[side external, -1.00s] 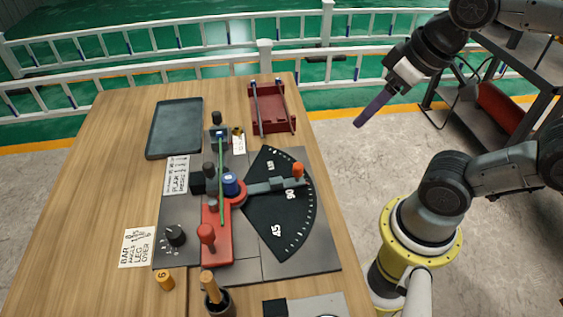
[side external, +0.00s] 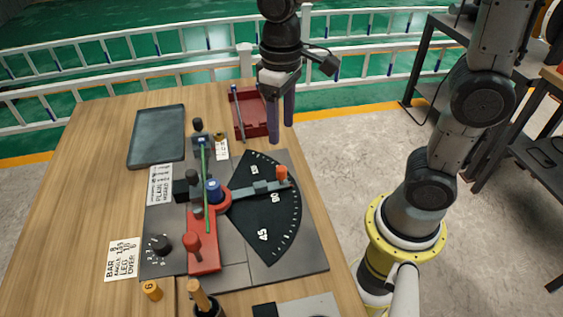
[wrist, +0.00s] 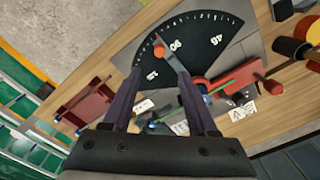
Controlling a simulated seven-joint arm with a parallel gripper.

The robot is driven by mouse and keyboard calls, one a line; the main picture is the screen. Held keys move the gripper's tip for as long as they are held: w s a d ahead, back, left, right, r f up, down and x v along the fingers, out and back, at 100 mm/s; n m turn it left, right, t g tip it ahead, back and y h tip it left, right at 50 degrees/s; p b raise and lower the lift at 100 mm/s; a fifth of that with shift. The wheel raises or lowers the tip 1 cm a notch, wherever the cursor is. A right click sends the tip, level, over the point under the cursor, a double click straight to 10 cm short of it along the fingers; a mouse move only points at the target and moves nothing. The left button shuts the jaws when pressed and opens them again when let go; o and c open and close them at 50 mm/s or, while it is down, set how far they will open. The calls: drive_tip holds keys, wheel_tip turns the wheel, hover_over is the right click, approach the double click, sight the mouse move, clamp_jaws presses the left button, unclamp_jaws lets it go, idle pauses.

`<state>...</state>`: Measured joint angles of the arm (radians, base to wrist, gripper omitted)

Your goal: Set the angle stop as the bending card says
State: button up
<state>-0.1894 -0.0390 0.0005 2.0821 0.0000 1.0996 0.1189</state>
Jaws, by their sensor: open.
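The angle stop is a grey arm (side external: 256,190) with an orange knob (side external: 281,173) at its outer end. It lies across the black dial (side external: 262,217), between the 90 and 135 marks and close to 90. The knob also shows in the wrist view (wrist: 159,52). The bending card (side external: 123,259) lies at the table's left; its lines name bar, angle, leg and over, but the figures are too small to read surely. My gripper (side external: 281,130) is open and empty, fingers pointing down, above and beyond the knob. In the wrist view its fingertips (wrist: 160,73) straddle the knob's near side.
A red bar rack (side external: 250,113) stands behind the dial. A green bar (side external: 205,185) runs beside the blue centre post (side external: 213,190) and the red lever (side external: 192,242). A dark tray (side external: 157,135) lies at the back left. A black knob (side external: 160,245) is on the board's left.

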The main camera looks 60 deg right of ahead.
sight(281, 168)
wheel_tip(281, 168, down, 11)
drive_tip(key=shift+f, duration=0.1)
idle(0.3)
clamp_jaws()
idle(1.4)
